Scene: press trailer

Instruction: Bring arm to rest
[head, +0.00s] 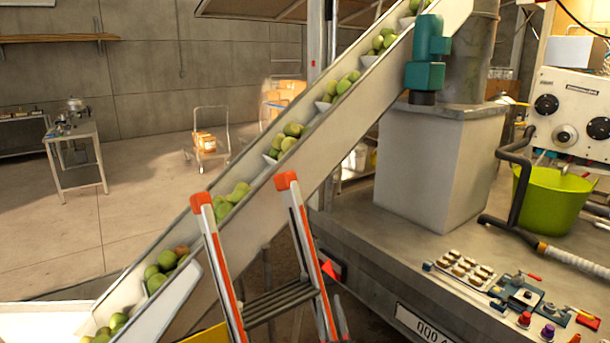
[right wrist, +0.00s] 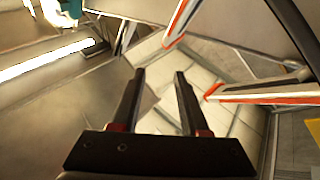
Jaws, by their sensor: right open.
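My right gripper (right wrist: 159,75) shows in the right wrist view with its two dark fingers apart and nothing between them. Beyond the fingers is a pale, panelled surface that I cannot identify. The red-edged rails of a ladder (right wrist: 265,92) are beyond and to the right of the fingers. I cannot make out either gripper clearly in the head view. My left gripper is in neither view.
In the head view an orange-and-grey stepladder (head: 280,300) stands in front of a sloped conveyor (head: 330,135) carrying green fruit. The trailer deck (head: 470,230) at right holds a lime-green tub (head: 550,205), a control panel (head: 570,110) and small jars. Open floor (head: 140,210) lies left.

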